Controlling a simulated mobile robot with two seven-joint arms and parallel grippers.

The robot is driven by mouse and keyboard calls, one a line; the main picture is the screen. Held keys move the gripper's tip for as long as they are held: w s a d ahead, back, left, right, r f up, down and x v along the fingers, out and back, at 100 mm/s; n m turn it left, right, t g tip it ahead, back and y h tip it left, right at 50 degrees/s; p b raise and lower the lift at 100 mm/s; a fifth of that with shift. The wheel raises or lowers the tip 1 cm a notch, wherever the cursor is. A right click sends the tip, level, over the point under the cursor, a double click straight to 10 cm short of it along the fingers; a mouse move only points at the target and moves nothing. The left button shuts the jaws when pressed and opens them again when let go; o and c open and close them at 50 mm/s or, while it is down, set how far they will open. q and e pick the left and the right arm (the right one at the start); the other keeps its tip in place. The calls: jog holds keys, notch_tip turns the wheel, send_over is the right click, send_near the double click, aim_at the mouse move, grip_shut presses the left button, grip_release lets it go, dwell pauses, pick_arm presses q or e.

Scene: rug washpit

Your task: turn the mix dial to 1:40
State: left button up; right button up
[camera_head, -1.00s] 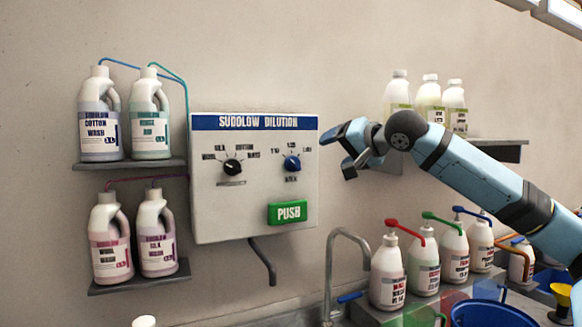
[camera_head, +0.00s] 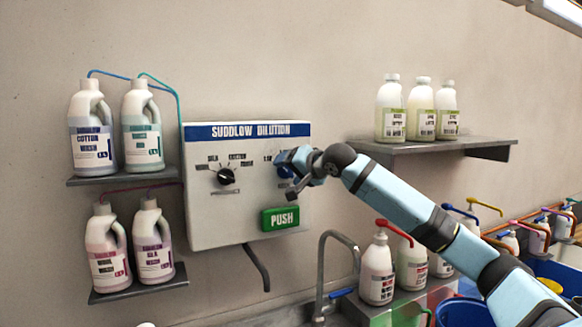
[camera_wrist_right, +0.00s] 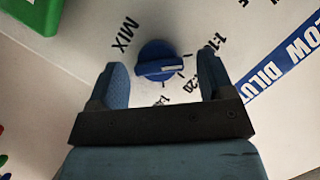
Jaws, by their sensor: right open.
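The blue mix dial (camera_wrist_right: 160,62) sits on the white dispenser panel (camera_head: 212,235), beside the printed word MIX. In the right wrist view it lies between the two blue fingers of my right gripper (camera_wrist_right: 160,82), which is open, with a gap on both sides of the dial. The dial's white pointer line faces toward the printed scale marks; some of the labels are hidden by the fingers. In the head view my right gripper (camera_head: 287,171) is at the panel's right side and covers most of the dial. My left gripper is not in view.
A black selector dial (camera_head: 226,176) is left of the mix dial, and a green PUSH button (camera_head: 280,219) is just below. A shelf with bottles (camera_head: 420,110) hangs at the right, above my arm. A tap (camera_head: 322,260) and pump bottles (camera_head: 377,270) stand below.

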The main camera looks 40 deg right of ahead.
jog(key=shift+c, duration=0.2)
jog(key=c, duration=0.9)
